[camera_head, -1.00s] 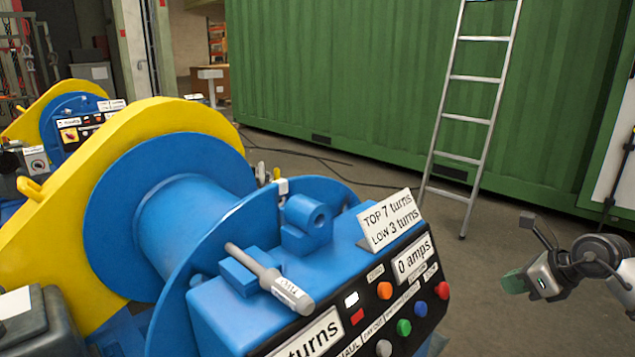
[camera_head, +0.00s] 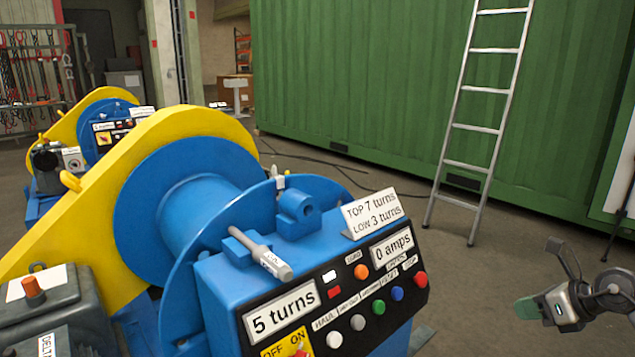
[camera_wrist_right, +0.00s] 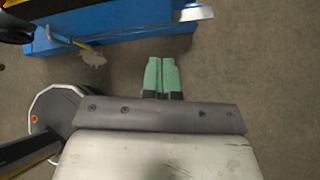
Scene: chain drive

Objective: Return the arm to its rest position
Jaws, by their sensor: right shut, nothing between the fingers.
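My right gripper (camera_head: 528,311) is at the lower right of the head view, to the right of the winch's control panel and apart from it. In the right wrist view its two green fingertips (camera_wrist_right: 161,75) lie side by side, shut and empty, above bare floor. The blue and yellow winch (camera_head: 190,190) fills the left and middle of the head view. Its sloped panel (camera_head: 340,301) reads "5 turns" and "0 amps". A grey-handled lever (camera_head: 262,256) lies on top of the housing. My left gripper is not in view.
A ladder (camera_head: 483,90) leans on a green container (camera_head: 380,80) behind. A second winch (camera_head: 100,120) stands at far left. A grey motor box (camera_head: 60,305) is at lower left. A blue base edge (camera_wrist_right: 110,30) crosses the top of the wrist view. The floor (camera_head: 480,275) around my right gripper is clear.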

